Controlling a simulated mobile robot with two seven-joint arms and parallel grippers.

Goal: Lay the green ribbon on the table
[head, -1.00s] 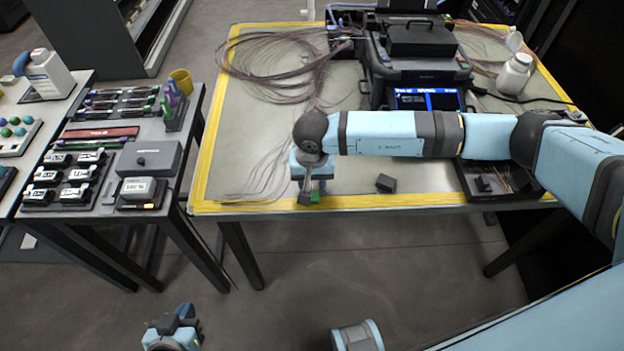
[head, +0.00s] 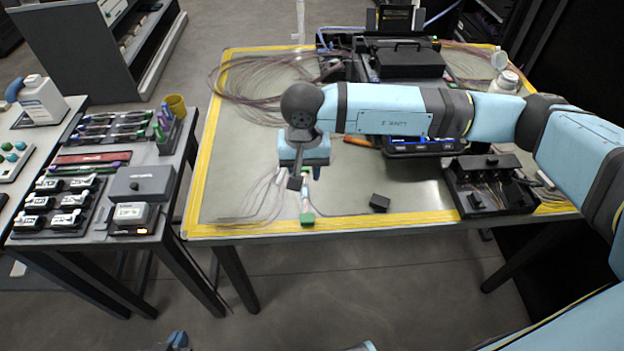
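The green ribbon (head: 307,218) shows as a short green block with a pale strand running back from it. It lies at the table's (head: 345,187) front edge, over the yellow border. My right gripper (head: 304,180) hangs just behind the green block and looks open, its fingers apart. The green block is clear of the fingers; the strand's far end passes behind or between them, and I cannot tell which. Only a small part of my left gripper (head: 178,340) shows at the bottom edge, low and away from the table; its fingers cannot be made out.
A small dark block (head: 379,203) lies right of the ribbon. A black tray (head: 490,196) stands further right. Loose fibres (head: 250,205) spread left of the ribbon, with coils behind. The splicing machine (head: 425,143) is partly hidden by my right arm. A side table (head: 100,215) stands left.

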